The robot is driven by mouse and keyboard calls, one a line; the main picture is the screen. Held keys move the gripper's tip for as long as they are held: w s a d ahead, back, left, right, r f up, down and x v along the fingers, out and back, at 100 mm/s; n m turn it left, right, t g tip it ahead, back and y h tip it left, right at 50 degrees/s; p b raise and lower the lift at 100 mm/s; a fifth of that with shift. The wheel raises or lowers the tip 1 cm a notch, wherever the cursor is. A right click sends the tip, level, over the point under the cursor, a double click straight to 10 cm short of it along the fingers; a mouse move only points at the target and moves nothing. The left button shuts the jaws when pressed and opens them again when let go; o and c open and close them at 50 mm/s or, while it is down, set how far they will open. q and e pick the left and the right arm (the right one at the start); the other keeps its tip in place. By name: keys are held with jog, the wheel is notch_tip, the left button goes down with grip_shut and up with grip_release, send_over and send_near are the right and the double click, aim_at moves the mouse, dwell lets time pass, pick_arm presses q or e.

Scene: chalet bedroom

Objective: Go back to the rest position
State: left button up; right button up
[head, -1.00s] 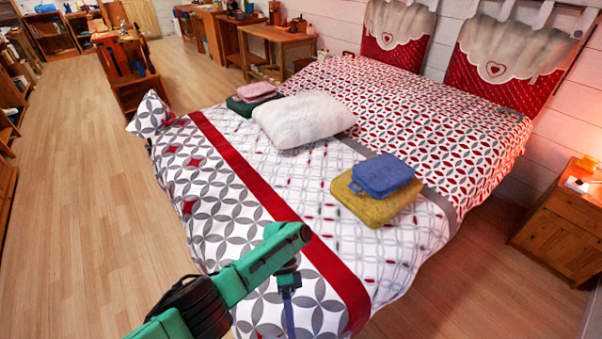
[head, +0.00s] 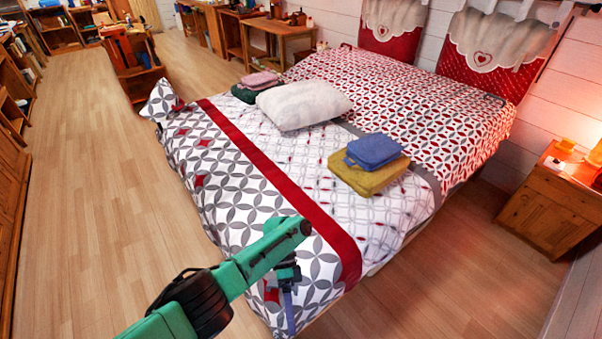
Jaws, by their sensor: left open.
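My left arm comes in from the lower left, green with a black joint, and bends down at its far end. My left gripper (head: 289,302) hangs below that bend, in front of the near edge of the bed (head: 240,222). It is open and nothing shows in it; its lower end is close to the bottom of the picture. My right gripper is out of view.
On the bed lie a white pillow (head: 304,104), a blue folded cloth (head: 373,151) on a mustard one (head: 367,176), and a pink folded cloth (head: 260,80). A wooden nightstand (head: 549,210) stands right. The wooden floor (head: 90,200) at left is clear.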

pick_arm(q)
jog(key=s+a+f+n+t+h+b, duration=0.1)
jog(key=s+a+f+n+t, duration=0.15)
jog(key=f, duration=0.55)
jog(key=s+a+f+n+t+b, duration=0.15)
jog(key=f+n, duration=0.25)
jog(key=f, duration=0.4)
jog(key=s+a+f+n+t+h+b, duration=0.1)
jog(key=s+a+f+n+t, duration=0.15)
jog(key=f, duration=0.65)
jog(key=s+a+f+n+t+y+b, duration=0.1)
jog(key=s+a+f+n+t+y, duration=0.1)
jog(key=s+a+f, duration=0.3)
jog(key=s+a+f+n+t+y+b, duration=0.1)
jog(key=s+a+f+n+t+b, duration=0.1)
jog(key=s+a+f, duration=0.4)
jog(key=s+a+t, duration=0.1)
jog(key=s+a, duration=0.2)
jog(key=a, duration=0.2)
jog(key=shift+s+a+n+y, duration=0.3)
jog(key=shift+a+y, duration=0.1)
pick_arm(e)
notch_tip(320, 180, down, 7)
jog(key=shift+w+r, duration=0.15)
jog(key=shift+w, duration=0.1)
